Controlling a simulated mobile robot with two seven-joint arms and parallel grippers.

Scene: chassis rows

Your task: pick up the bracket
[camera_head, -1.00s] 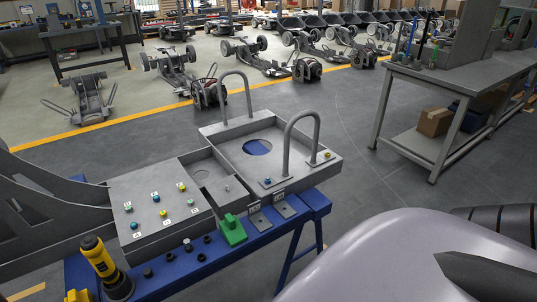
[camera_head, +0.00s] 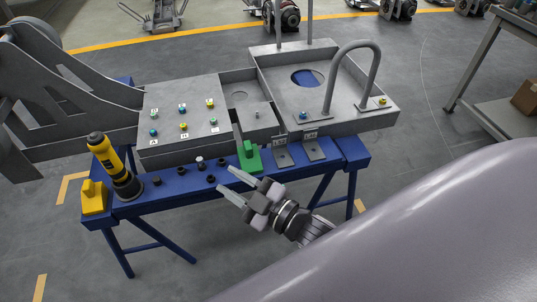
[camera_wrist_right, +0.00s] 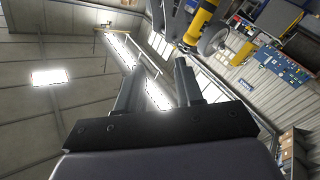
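Two small grey metal pieces with printed labels, a left one (camera_head: 283,158) and a right one (camera_head: 315,151), lie side by side on the blue bench top in the head view. They look like brackets; I cannot tell which one the task means. My right gripper (camera_head: 226,179) is open and empty, its fingers pointing left near the bench's front edge, to the left of these pieces and apart from them. Its two fingers (camera_wrist_right: 160,78) stand apart in the right wrist view, with nothing between them. My left gripper is not in view.
A green block (camera_head: 249,159) stands left of the plates. The blue bench (camera_head: 190,186) also carries black pegs, a yellow-black driver (camera_head: 110,160) and a yellow block (camera_head: 94,198). Grey chassis trays with a tall hoop handle (camera_head: 352,75) stand behind. Floor in front is clear.

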